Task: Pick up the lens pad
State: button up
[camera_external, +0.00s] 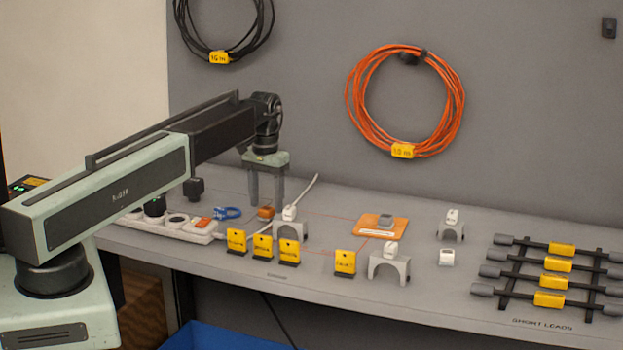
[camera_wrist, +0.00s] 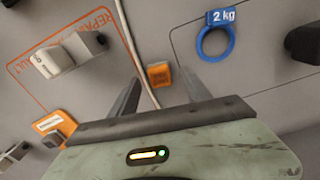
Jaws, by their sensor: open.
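My gripper (camera_external: 266,203) is open and points down over the left part of the bench. A small orange block with pale print (camera_external: 266,212) lies on the bench just below the fingertips. In the wrist view this block (camera_wrist: 159,75) shows between the two fingers of my gripper (camera_wrist: 160,88), with no contact visible. Its print is too small to read, so I cannot tell for sure that it is the lens pad. A larger flat orange pad (camera_external: 367,222) with a grey piece on it lies further right.
A white cable (camera_external: 305,192) runs close by the small block. A blue ring tagged 2 kg (camera_wrist: 215,42) lies to its left in the external view. A power strip (camera_external: 170,228), yellow tags (camera_external: 262,247), grey clip stands (camera_external: 390,268) and a rack of short leads (camera_external: 553,280) surround it.

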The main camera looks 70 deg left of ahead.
aim_at(266, 208)
jog(key=shift+f+b, duration=0.3)
jog(key=shift+f, duration=0.6)
jog(key=shift+r, duration=0.2)
grip_shut()
notch_tip(266, 208, up, 10)
jog(key=p, duration=1)
jog(key=shift+r+p, duration=0.15)
jog(key=shift+p, duration=0.2)
